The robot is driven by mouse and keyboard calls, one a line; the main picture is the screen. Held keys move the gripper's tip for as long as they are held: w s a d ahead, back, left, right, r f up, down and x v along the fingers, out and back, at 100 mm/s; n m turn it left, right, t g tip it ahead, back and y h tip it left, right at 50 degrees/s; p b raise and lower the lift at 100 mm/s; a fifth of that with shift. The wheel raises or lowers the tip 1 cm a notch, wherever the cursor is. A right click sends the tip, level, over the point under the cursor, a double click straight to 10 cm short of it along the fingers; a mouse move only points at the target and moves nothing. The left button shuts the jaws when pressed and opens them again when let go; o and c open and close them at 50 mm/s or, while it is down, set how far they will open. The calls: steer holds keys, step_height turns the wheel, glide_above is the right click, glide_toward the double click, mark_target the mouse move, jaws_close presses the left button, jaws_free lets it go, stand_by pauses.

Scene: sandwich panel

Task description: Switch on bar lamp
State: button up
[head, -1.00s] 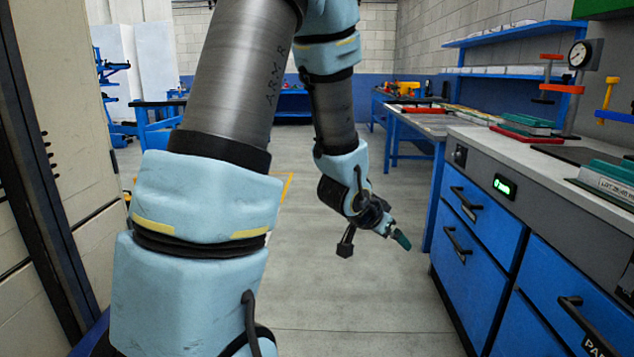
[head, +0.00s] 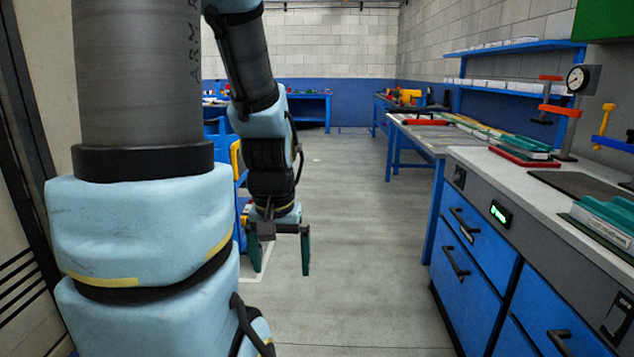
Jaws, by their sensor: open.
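No bar lamp can be made out in the head view. The grey front panel of the bench on the right carries a green-lit rocker switch (head: 500,213), a dark switch (head: 459,177) nearer the far end and another dark switch (head: 617,315) at the near right. Their labels are too small to read, so I cannot tell which one belongs to the lamp. My gripper (head: 281,262) hangs over the aisle left of the bench, its green fingers pointing down. It is open and empty, well apart from the panel.
Blue drawers with black handles (head: 456,262) stick out below the panel. The bench top (head: 480,165) holds green and red items and a gauge stand (head: 577,100). A second blue table (head: 420,128) stands beyond. The aisle floor (head: 370,260) is clear. A cabinet stands at the left edge.

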step_height(320, 180, up, 7)
steer(key=p, duration=0.5)
